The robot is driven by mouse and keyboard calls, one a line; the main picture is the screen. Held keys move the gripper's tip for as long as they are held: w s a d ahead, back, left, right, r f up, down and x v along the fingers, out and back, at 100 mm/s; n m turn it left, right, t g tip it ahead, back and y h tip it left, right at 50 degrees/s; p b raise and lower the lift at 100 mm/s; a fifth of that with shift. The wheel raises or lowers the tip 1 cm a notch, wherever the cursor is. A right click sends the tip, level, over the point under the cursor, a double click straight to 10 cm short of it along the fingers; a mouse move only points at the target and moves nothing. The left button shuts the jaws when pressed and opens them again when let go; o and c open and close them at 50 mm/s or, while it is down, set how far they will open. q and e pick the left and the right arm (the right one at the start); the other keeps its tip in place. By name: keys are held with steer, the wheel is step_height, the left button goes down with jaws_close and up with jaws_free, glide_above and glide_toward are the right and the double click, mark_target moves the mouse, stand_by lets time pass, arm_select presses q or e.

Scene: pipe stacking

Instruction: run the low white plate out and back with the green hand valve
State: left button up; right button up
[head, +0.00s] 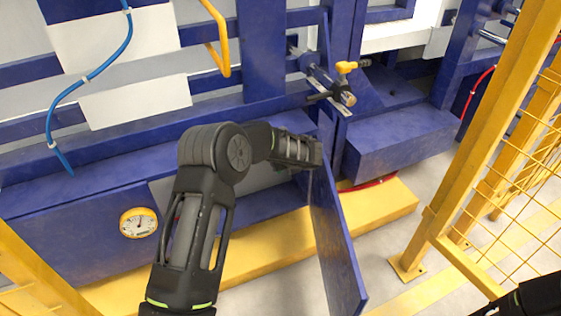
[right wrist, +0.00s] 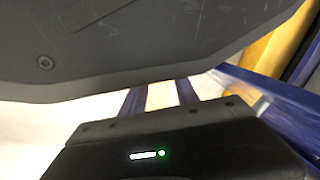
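In the head view my left arm reaches across the low bay of the blue machine, and its far end is beside the open blue door (head: 335,240). The left gripper's fingers are hidden there. A pale grey-white surface (head: 258,178) shows low in the bay behind my arm; I cannot tell whether it is the low white plate. No green hand valve can be made out. A valve with a yellow handle (head: 346,67) is on the machine above the door. My right arm shows only at the bottom right corner. The right wrist view shows dark housings, without clear fingertips.
A round gauge (head: 138,222) is on the front panel at left. A blue hose (head: 88,80) and a yellow pipe (head: 222,50) hang above. A yellow base beam (head: 265,245) runs along the floor. A yellow mesh fence (head: 470,150) stands at right, with open floor before it.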

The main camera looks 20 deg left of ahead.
arm_select(q)
jaws_close()
stand_by(1.1)
